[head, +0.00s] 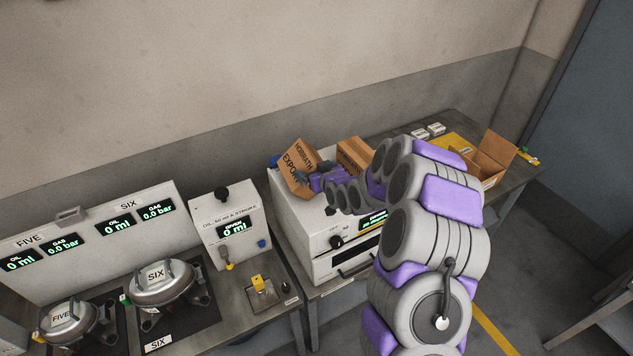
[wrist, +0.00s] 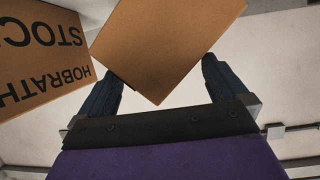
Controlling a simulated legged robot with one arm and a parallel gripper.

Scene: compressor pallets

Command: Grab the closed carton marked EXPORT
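The closed brown carton marked HOBRATH EXPORT (head: 292,170) is tilted over the left part of the white machine's top in the head view. My gripper (head: 312,181) is at its lower right side. In the wrist view a plain brown face of this carton (wrist: 165,40) lies between the two dark fingers, which are spread apart along its edges and partly hidden by it. The gripper appears shut on it. A second closed carton (head: 354,153) stands to the right on the machine. In the wrist view a carton reading HOBRATH STOCK (wrist: 40,50) is at the left.
The white machine (head: 325,262) stands on the bench. An open carton (head: 488,160) is at the bench's right end, near small white boxes (head: 428,132) and a yellow mat (head: 455,143). An oil unit (head: 230,228) and compressors (head: 165,282) stand at the left.

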